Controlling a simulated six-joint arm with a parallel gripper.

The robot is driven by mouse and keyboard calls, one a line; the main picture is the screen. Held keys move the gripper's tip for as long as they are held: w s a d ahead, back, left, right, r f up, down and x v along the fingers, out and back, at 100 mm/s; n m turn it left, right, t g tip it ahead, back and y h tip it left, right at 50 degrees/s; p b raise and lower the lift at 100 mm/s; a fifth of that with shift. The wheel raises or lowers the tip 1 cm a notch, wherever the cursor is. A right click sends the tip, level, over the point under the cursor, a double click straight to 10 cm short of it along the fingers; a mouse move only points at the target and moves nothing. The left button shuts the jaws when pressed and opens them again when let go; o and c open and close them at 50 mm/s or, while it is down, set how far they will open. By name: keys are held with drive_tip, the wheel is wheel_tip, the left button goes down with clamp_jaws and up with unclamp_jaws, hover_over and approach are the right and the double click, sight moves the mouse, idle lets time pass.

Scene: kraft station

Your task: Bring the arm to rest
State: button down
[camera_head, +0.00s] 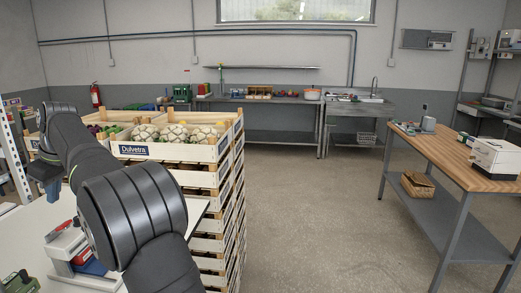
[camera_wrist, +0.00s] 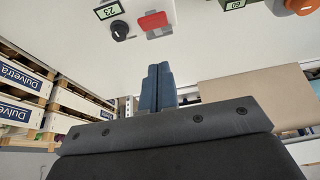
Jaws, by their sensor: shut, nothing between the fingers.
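My arm crosses the left of the head view, dark and bent. In the wrist view my gripper (camera_wrist: 158,72) points away from the camera with its two blue fingers together, shut and empty. Beyond the fingertips in that view is a pale table surface (camera_wrist: 75,25) with a red piece (camera_wrist: 153,21) and a black knob beside a green display (camera_wrist: 109,10). In the head view the fingers are not clearly seen; a blue part at the arm's far end shows at the left.
Stacked wooden crates (camera_head: 205,225) marked Dulvetra, the top ones holding vegetables (camera_head: 172,133), stand close to the right of my arm. A red and white device (camera_head: 66,243) sits on the table below it. A wood-topped bench (camera_head: 450,150) stands at the right, with clear floor between.

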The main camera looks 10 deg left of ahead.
sight(64, 224)
drive_tip(key=shift+f, duration=3.35)
drive_tip(key=c, duration=2.2)
unclamp_jaws()
drive_tip(key=c, duration=1.8)
unclamp_jaws()
drive_tip(key=shift+d, duration=0.1)
drive_tip(key=o, duration=1.8)
drive_tip(key=s+d+t, duration=0.1)
drive_tip(key=d+t, duration=0.1)
drive_tip(key=d, duration=0.5)
drive_tip(key=shift+s+d+r+h, duration=0.2)
drive_tip(key=shift+r+h, duration=0.1)
drive_tip(key=shift+r, duration=0.1)
drive_tip(key=x, duration=1)
drive_tip(key=shift+w+d, duration=0.2)
drive_tip(key=v, duration=1)
drive_tip(key=shift+s, duration=0.15)
